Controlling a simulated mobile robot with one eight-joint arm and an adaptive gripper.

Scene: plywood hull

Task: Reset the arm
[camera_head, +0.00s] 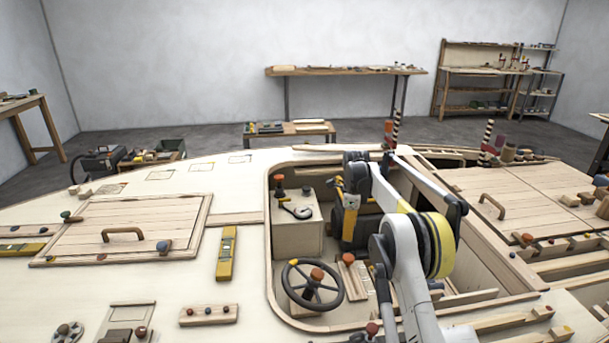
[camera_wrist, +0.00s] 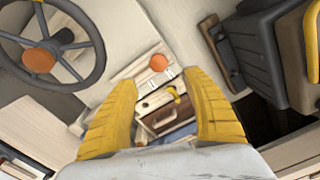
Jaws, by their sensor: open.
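My gripper, with two yellow fingers (camera_wrist: 165,112), is open in the wrist view. Between and beyond the fingers lies a small wooden block with an orange knob (camera_wrist: 158,62), apart from them. In the head view my white and yellow arm reaches over the cockpit opening in the plywood deck (camera_head: 240,185). The gripper's fingertips cannot be made out clearly there. Nothing shows held between the fingers.
A dark steering wheel (camera_head: 312,285) with an orange hub stands in the cockpit; it also shows in the wrist view (camera_wrist: 78,62). A yellow level (camera_head: 226,253) and a handled hatch (camera_head: 125,220) lie left. A dark box (camera_wrist: 262,62) stands right of the fingers.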

